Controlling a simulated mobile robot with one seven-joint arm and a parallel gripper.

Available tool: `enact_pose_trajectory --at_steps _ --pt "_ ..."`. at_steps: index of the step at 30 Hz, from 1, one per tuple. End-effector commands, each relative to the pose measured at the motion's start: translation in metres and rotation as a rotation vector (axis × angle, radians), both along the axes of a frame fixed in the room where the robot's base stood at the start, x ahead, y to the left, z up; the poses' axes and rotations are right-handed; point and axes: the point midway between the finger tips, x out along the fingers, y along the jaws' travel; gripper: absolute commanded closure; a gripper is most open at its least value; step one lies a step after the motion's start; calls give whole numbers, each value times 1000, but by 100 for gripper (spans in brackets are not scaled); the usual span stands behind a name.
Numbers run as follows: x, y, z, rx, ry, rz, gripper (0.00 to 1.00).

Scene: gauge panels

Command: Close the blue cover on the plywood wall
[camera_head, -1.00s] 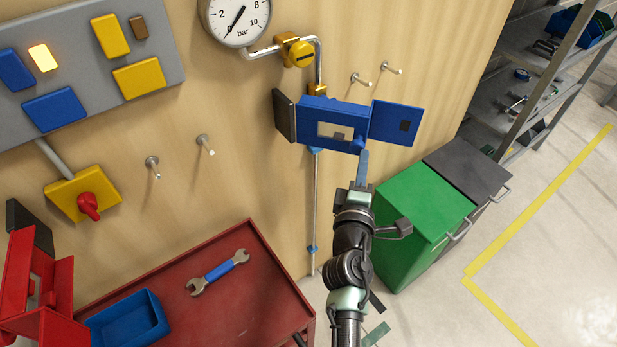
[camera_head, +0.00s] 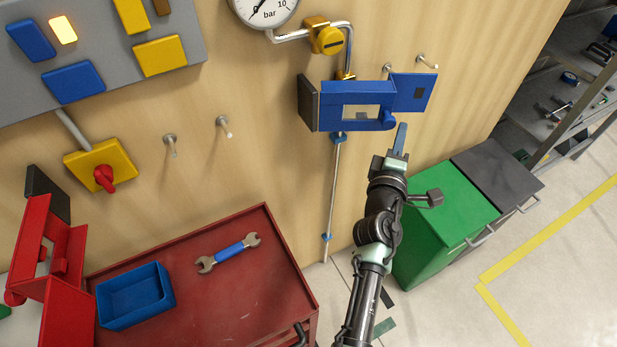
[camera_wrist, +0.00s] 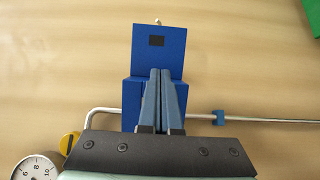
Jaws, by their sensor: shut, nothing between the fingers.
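The blue box (camera_head: 338,117) is fixed to the plywood wall (camera_head: 270,160), with a rectangular opening in its front. Its blue cover (camera_head: 412,92) stands swung out to the right, open, with a small dark square on it. In the wrist view the cover (camera_wrist: 158,62) shows beyond my fingertips, and part of the box (camera_wrist: 131,98) shows beside and behind the fingers. My gripper (camera_head: 402,128) is shut and empty, just below the cover and right of the box's blue knob (camera_head: 389,119). Whether the fingertips touch the cover, I cannot tell.
A dark plate (camera_head: 308,103) stands at the box's left side. A pipe with a yellow valve (camera_head: 328,39) runs above it, and pegs (camera_head: 427,62) stick out behind the cover. A green cabinet (camera_head: 440,220) stands below right, a red cart (camera_head: 215,300) below left.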

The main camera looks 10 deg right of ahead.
Motion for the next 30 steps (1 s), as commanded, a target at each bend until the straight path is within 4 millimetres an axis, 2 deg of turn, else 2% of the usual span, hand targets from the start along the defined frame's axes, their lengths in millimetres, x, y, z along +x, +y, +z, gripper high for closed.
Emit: enact_pose_trajectory --at_steps 13,30 --pt "7 -7 0 0 1 11 100" --pt "25 -16 1 -2 2 120 100"
